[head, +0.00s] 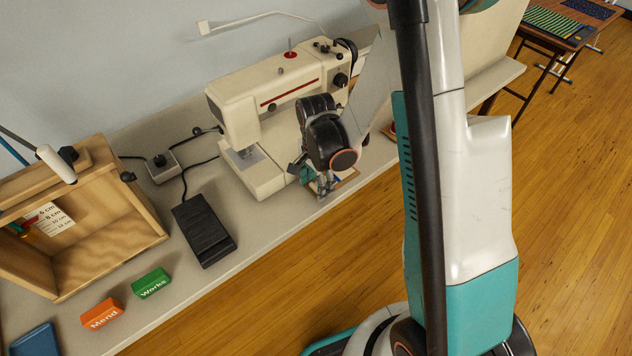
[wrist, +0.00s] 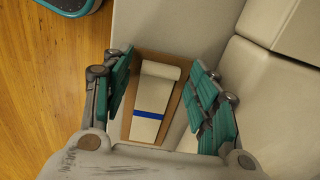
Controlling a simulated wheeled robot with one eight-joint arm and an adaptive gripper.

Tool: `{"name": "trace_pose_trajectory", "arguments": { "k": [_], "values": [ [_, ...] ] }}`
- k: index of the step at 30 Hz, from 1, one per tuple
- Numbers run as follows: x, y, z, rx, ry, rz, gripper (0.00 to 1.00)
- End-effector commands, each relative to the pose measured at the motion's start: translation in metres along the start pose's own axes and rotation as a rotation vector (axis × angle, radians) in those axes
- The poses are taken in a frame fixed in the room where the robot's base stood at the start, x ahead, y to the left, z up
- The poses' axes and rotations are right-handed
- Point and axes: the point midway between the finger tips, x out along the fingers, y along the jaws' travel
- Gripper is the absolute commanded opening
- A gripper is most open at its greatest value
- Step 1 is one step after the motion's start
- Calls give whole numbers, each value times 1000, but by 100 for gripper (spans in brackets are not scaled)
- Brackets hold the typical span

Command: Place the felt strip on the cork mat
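In the wrist view a pale cream strip (wrist: 158,85) with a blue band across it, which looks like the felt strip, lies lengthwise between my fingers. It rests on or in a brown rectangular piece (wrist: 140,62); I cannot tell whether this is the cork mat or a shallow tray. My gripper (wrist: 168,100) is open, its teal finger pads on either side of the strip with gaps. In the head view my gripper (head: 322,186) points down at the table's front edge, with the brown piece (head: 347,179) partly hidden behind it.
A sewing machine (head: 240,115) stands close left of and behind my gripper. A black pedal (head: 204,230), a wooden box (head: 110,245), and green (head: 152,284) and orange (head: 102,315) blocks are farther left. My arm hides much of the table's right side.

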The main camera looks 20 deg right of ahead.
Motion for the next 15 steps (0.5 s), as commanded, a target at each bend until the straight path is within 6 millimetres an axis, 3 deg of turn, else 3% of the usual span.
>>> {"name": "trace_pose_trajectory", "arguments": {
  "k": [9,15],
  "values": [
    [-4,0,0,0,0,0,54],
    [-39,0,0,0,0,0,54]
  ]
}}
